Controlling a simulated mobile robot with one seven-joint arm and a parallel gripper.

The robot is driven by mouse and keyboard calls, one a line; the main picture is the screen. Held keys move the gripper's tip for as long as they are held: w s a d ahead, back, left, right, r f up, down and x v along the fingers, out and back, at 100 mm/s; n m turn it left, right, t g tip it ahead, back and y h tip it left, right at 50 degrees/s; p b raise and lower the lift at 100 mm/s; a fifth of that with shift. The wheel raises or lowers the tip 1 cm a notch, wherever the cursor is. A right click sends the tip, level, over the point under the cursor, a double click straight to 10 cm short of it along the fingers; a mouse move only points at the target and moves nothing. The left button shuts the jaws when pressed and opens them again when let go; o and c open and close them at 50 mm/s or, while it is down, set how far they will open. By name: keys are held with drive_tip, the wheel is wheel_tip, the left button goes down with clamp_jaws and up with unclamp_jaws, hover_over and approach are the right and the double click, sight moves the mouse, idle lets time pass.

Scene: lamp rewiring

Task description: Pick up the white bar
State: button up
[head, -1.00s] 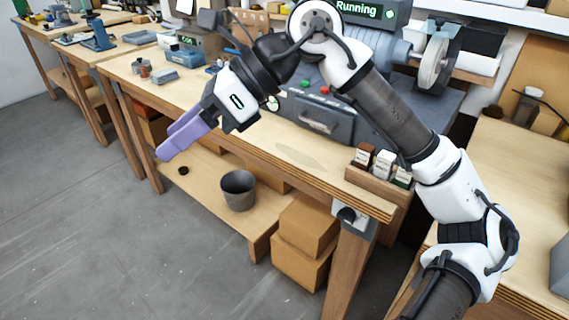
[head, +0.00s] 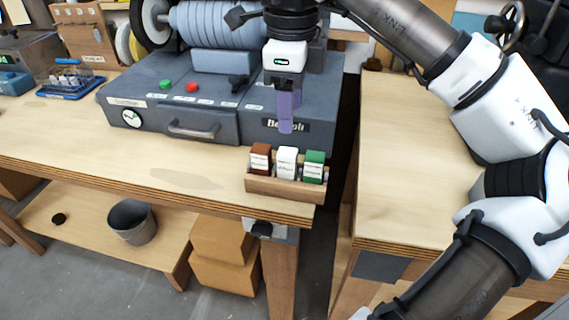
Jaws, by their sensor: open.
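The white bar (head: 287,163) stands upright in a small wooden holder (head: 262,187) at the front right corner of the workbench. A brown bar (head: 260,158) stands to its left and a green bar (head: 314,166) to its right, in the same holder. My gripper (head: 286,128), with purple fingers pointing down, is above and behind the white bar in the picture, apart from it. The fingers line up one behind the other, so the gap between them is hidden. Nothing shows held in them.
A grey machine (head: 215,120) with green and red buttons stands behind the holder. A second wooden table (head: 400,180) is to the right, past a gap. The bench top left of the holder is clear. A grey bucket (head: 132,222) sits on the lower shelf.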

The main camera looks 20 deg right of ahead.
sight(287, 152)
wheel_tip(287, 152, down, 5)
drive_tip(key=shift+f, duration=0.15)
drive_tip(key=shift+w+a+f+p, duration=0.1)
drive_tip(key=shift+f+p, duration=0.2)
drive_tip(key=shift+f, duration=1.1)
drive_tip(key=shift+w+f+p, duration=0.1)
drive_tip(key=shift+f+p, duration=0.15)
drive_tip(key=shift+f, duration=1.1)
clamp_jaws()
